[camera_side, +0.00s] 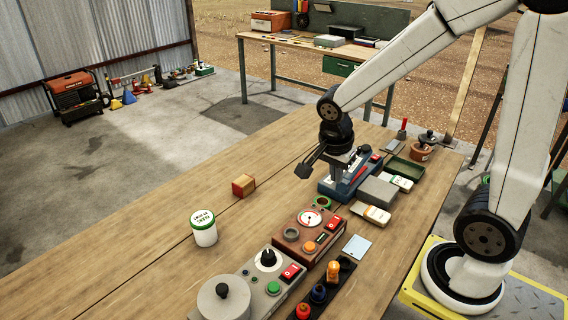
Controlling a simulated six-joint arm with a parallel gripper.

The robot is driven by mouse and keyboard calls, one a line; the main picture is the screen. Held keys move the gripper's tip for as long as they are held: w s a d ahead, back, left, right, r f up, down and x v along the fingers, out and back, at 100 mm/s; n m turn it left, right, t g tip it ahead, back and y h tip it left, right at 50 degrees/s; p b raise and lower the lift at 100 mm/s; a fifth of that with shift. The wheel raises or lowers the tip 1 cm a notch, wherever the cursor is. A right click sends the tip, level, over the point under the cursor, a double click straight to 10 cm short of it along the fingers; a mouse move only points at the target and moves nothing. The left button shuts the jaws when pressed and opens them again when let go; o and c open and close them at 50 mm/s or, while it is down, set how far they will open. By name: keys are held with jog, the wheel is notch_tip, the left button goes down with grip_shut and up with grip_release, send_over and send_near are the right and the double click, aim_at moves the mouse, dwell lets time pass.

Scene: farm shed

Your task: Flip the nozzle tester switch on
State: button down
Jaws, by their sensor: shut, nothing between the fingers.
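My gripper (308,166) is shut and empty. It points down and to the left, at the left end of a blue device (345,190) that it partly hides. The blue device has grey upright parts and a red switch (376,157) at its far end. A brown box (290,236) with a round gauge has a red rocker switch (334,222) and an orange button. A grey box (250,285) with a black knob has another red switch (291,271). No readable label shows which device is the nozzle tester, and the switch positions are too small to tell.
A black rack (340,278) holds coloured nozzles in front of the brown box. Small boxes and a green tray (405,168) lie to the right.

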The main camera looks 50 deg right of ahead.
aim_at(334, 221)
jog(key=shift+d+f, duration=0.45)
jog(key=shift+f, duration=1.8)
jog(key=shift+d+f, duration=0.4)
jog(key=shift+f, duration=1.9)
jog(key=shift+d+f, duration=0.45)
jog(key=shift+f, duration=1.8)
jog(key=shift+d+f, duration=0.1)
jog(key=shift+f, duration=0.1)
jog(key=shift+a+r, duration=0.1)
jog(key=shift+a, duration=0.7)
jog(key=shift+r, duration=0.2)
notch_tip(334, 221, up, 13)
jog(key=a, duration=0.2)
jog(key=shift+a+r, duration=0.2)
jog(key=shift+a, duration=0.15)
